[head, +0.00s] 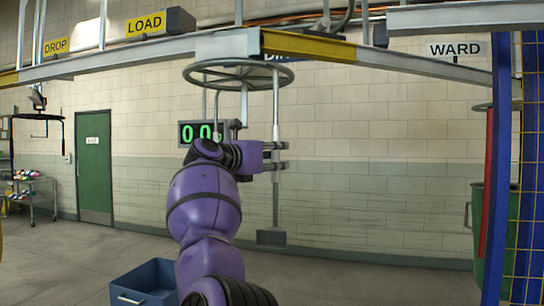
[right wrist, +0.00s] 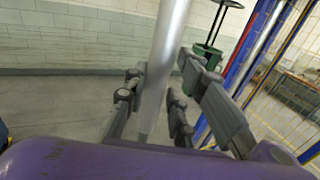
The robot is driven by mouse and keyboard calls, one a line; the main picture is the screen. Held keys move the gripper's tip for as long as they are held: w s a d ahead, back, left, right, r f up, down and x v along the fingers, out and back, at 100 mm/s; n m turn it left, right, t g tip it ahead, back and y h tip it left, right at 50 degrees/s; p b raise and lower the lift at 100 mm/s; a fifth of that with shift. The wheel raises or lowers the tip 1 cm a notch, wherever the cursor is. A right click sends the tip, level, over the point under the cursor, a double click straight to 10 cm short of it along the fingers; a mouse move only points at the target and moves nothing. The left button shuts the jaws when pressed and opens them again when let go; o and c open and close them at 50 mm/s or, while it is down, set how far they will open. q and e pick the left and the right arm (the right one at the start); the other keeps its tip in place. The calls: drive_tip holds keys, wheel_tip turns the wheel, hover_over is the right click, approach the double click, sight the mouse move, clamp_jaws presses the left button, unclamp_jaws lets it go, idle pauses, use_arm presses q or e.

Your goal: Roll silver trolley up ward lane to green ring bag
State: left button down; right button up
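The silver trolley hangs under the overhead rail as a long silver rod (head: 276,110) with a grey block (head: 271,237) at its foot. The rod (right wrist: 163,60) stands between the fingers in the right wrist view, which sit close against both its sides. My right gripper (head: 282,155) is shut on the rod partway down. The green ring bag (head: 478,220) hangs at the far right below the WARD sign (head: 455,48), partly hidden by a blue post. It also shows in the right wrist view (right wrist: 208,55). My left gripper is not in view.
A round grey ring (head: 238,75) and a lit display (head: 200,133) are behind my arm. The overhead rail (head: 430,52) slopes down to the right. A blue post (head: 497,150) and yellow mesh stand at right. A blue bin (head: 144,285) sits on the floor.

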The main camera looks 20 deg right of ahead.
drive_tip(key=shift+o, duration=1.4)
drive_tip(key=shift+s+d, duration=0.2)
drive_tip(key=shift+s, duration=0.1)
drive_tip(key=shift+a+r, duration=0.15)
drive_tip(key=shift+a, duration=0.1)
drive_tip(key=shift+s+a, duration=0.1)
drive_tip(key=shift+a, duration=0.15)
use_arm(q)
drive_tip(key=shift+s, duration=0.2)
use_arm(e)
drive_tip(key=v, duration=1.1)
drive_tip(key=shift+s, duration=0.35)
